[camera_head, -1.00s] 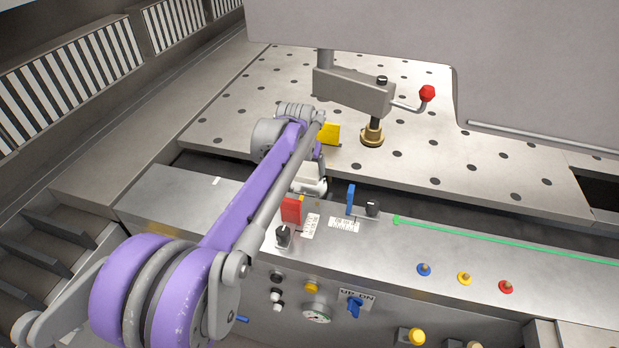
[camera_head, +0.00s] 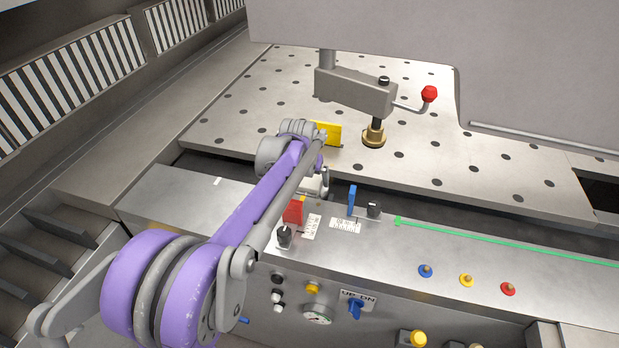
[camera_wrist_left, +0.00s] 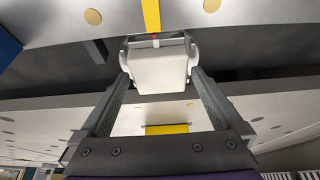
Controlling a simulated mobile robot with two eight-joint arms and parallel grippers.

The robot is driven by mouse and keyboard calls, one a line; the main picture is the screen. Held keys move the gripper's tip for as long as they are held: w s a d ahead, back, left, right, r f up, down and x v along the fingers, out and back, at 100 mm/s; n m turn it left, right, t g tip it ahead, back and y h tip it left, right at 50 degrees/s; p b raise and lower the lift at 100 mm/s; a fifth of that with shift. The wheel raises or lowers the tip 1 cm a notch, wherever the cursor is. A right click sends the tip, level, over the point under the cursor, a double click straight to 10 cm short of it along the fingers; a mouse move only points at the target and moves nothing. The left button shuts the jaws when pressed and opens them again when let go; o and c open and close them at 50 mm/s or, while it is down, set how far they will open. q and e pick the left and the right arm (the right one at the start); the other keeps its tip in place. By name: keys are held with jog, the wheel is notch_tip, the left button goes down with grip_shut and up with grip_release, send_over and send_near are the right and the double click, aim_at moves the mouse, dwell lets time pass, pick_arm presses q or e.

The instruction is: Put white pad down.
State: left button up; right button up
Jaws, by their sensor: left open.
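The white pad (camera_wrist_left: 160,70) shows in the left wrist view as a pale block with rounded grey side pieces. It lies between and just beyond the fingertips of my left gripper (camera_wrist_left: 160,84). The jaws are apart, with a finger on each side of it. I cannot tell whether either finger touches it. In the head view my left gripper (camera_head: 318,182) is over the gap between the control panel and the perforated table, mostly hidden by my purple arm. My right gripper does not show.
A clamp arm with a red knob (camera_head: 429,93) overhangs the table.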

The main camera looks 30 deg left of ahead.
pick_arm(q)
jog(key=shift+r, duration=0.3)
jog(key=v, duration=1.1)
jog(key=shift+s+r+p, duration=0.3)
jog(key=shift+r+p, duration=0.05)
jog(key=shift+p, duration=0.05)
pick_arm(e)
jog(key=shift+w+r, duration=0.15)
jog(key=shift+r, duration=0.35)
pick_arm(q)
jog(key=shift+s+d+f, duration=0.1)
